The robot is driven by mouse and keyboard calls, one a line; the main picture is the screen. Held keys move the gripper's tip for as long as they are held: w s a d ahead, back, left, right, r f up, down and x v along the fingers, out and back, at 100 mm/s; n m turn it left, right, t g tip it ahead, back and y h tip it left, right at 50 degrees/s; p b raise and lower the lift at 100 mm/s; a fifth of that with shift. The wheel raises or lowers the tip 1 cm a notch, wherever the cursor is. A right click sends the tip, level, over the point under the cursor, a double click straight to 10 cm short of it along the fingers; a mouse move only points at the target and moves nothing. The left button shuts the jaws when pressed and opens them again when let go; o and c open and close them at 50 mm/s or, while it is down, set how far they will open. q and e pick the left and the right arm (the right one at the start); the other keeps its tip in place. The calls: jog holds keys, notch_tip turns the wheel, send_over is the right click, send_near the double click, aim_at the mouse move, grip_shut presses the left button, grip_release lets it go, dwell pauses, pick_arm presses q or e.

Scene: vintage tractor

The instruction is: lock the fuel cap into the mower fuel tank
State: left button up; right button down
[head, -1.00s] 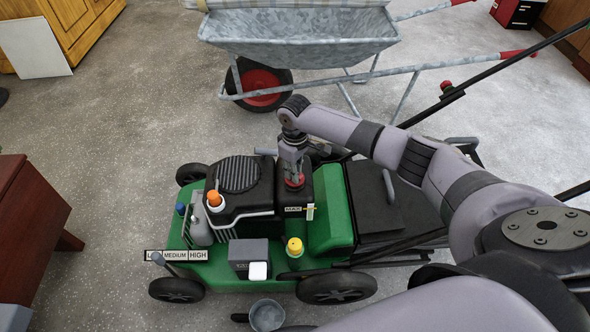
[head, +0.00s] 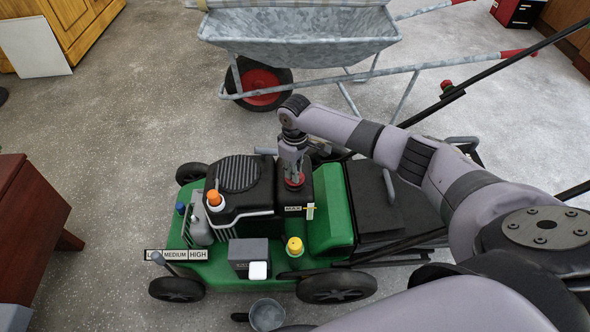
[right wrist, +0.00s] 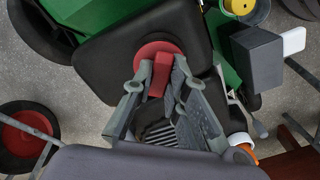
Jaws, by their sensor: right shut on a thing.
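The red fuel cap (head: 294,182) sits on top of the black fuel tank (head: 321,207) of the green mower. In the right wrist view the cap (right wrist: 150,47) is a round red disc with a raised red tab, lying against the black tank (right wrist: 108,62). My right gripper (head: 293,172) points down over the cap from above. Its fingers (right wrist: 161,74) are shut on the cap's tab, one on each side. The underside of the cap and the tank's opening are hidden. My left gripper is in neither view.
The black engine cover (head: 240,180) is left of the tank. A wheelbarrow (head: 300,45) stands behind. Open floor lies to the left.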

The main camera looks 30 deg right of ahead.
jog(key=n, duration=0.7)
jog(key=shift+a, duration=0.1)
jog(key=c, duration=1.5)
grip_release()
